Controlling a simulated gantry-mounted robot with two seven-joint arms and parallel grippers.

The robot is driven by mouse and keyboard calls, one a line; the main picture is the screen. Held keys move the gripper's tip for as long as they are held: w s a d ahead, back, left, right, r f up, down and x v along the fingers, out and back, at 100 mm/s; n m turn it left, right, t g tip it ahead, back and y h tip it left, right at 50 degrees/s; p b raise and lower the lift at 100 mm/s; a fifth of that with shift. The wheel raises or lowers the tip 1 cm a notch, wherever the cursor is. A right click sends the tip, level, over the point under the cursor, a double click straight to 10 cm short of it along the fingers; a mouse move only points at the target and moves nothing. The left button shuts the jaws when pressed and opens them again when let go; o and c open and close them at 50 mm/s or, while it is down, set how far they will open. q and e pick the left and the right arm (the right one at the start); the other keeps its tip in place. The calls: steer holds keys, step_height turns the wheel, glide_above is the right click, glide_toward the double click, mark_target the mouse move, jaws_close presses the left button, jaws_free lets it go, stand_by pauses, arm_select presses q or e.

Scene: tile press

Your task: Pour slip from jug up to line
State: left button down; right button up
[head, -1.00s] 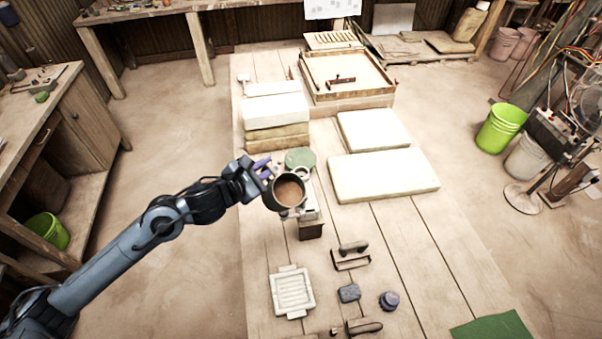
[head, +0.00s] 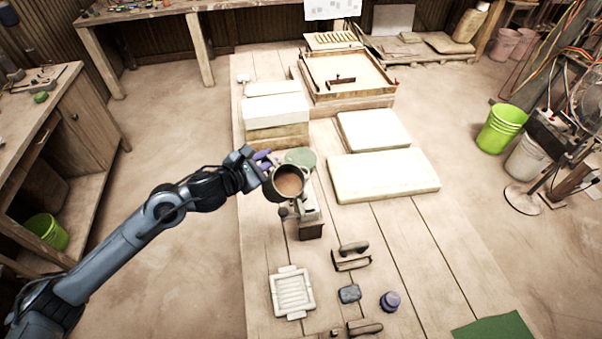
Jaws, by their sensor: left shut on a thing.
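The jug (head: 289,182) is a dark, round vessel with brown slip showing inside its open mouth. My left gripper (head: 264,168) is shut on the jug at its left side and holds it above the table, mouth facing up toward the camera. Below and partly behind the jug is a small pale block-like thing on a brown wooden base (head: 311,230); the jug hides part of it. A green round thing (head: 300,156) is partly hidden behind the jug. I cannot make out a fill line. My right gripper is not in view.
White slabs (head: 383,175) lie at right; stacked blocks (head: 277,112) stand behind the jug.

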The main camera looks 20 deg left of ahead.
arm_select(q)
steer(key=shift+w+a+r, duration=0.1)
steer(key=shift+w+r, duration=0.05)
steer(key=shift+w, duration=0.15)
steer(key=shift+w+a, duration=0.1)
steer(key=shift+w, duration=0.2)
steer(key=shift+w+a+b, duration=0.1)
steer(key=shift+w+b, duration=0.2)
steer(key=shift+w+a, duration=0.25)
steer(key=shift+w, duration=0.4)
steer(key=shift+w+a+b, duration=0.1)
steer(key=shift+w+b, duration=0.25)
steer(key=shift+b, duration=0.05)
steer(key=shift+w+a+b, duration=0.3)
steer(key=shift+w+b, duration=0.05)
steer(key=shift+w, duration=0.45)
steer(key=shift+w+r, duration=0.1)
steer(key=shift+w+a, duration=0.1)
steer(key=shift+w, duration=0.25)
